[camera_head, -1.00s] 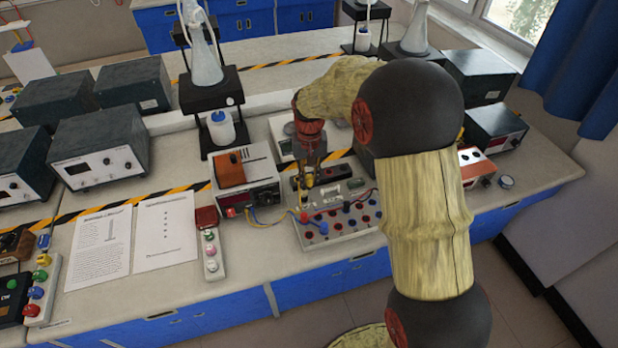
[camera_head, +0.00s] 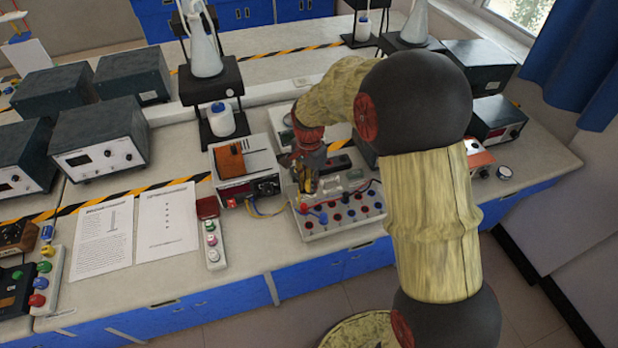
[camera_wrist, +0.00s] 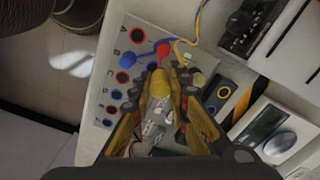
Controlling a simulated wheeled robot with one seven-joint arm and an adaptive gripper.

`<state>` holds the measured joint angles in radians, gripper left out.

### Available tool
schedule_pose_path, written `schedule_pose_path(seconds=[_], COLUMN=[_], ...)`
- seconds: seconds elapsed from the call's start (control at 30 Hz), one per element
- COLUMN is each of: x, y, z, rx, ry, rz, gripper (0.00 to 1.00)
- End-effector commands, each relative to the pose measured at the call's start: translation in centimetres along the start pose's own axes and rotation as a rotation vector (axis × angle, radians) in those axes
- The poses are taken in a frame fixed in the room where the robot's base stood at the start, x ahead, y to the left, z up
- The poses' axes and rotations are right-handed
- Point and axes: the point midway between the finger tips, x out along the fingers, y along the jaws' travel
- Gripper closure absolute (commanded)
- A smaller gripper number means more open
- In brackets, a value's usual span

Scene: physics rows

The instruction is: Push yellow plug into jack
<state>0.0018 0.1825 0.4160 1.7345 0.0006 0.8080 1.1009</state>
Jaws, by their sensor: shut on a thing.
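My gripper (camera_wrist: 160,105) is shut on the yellow plug (camera_wrist: 160,82), whose rounded yellow body shows between the two fingertips in the wrist view. In the head view my gripper (camera_head: 308,186) is low over the left part of the white jack board (camera_head: 335,227). The board also shows in the wrist view (camera_wrist: 112,80), with red, blue and dark-ringed jacks in rows. A red plug (camera_wrist: 163,56) and a blue plug (camera_wrist: 138,61) sit close ahead of the yellow plug. The yellow plug's tip is hidden, so I cannot tell whether it touches a jack.
Blue and yellow wires (camera_wrist: 194,30) run from the board toward a power supply (camera_head: 246,170) on its left. A strip with coloured buttons (camera_head: 212,240) lies farther left beside paper sheets (camera_head: 166,222). Another meter (camera_wrist: 270,130) stands near the board.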

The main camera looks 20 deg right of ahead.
Motion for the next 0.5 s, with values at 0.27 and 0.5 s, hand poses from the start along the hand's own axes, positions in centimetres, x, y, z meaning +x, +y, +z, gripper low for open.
schedule_pose_path(seconds=[0.27,0.5], x=[0.5,1.1], y=[1.0,1.9], z=[1.1,1.9], rx=[0.295,0.552], ry=[0.0,0.0], rz=[0.0,0.001], gripper=[1.0,1.0])
